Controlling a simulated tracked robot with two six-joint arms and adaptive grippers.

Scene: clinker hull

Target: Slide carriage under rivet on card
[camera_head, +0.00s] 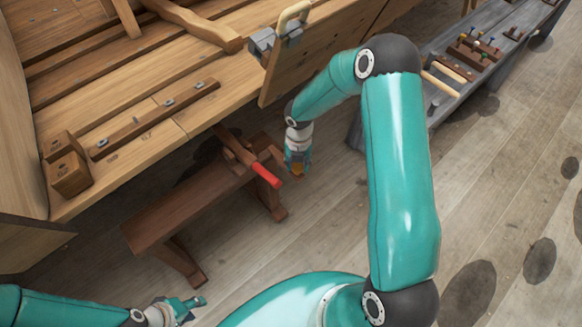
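A dark wooden fixture (232,148) with a red handle (266,175) sits at the far right end of a low brown bench (165,212). I cannot tell for sure whether this fixture is the carriage. The rivet and the card cannot be made out. My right gripper (298,170) points down just right of the red handle, apart from it in the picture. An orange patch shows at its tips, and its fingers are too small to read. My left gripper (190,308) is low at the left, in front of the bench, with its fingers apart and nothing seen between them.
The planked hull (150,85) fills the upper left, with a wooden strip (155,118) and wooden blocks (68,165) on it. A clamp (275,42) grips its edge. A grey bench (455,85) with small tools stands upper right.

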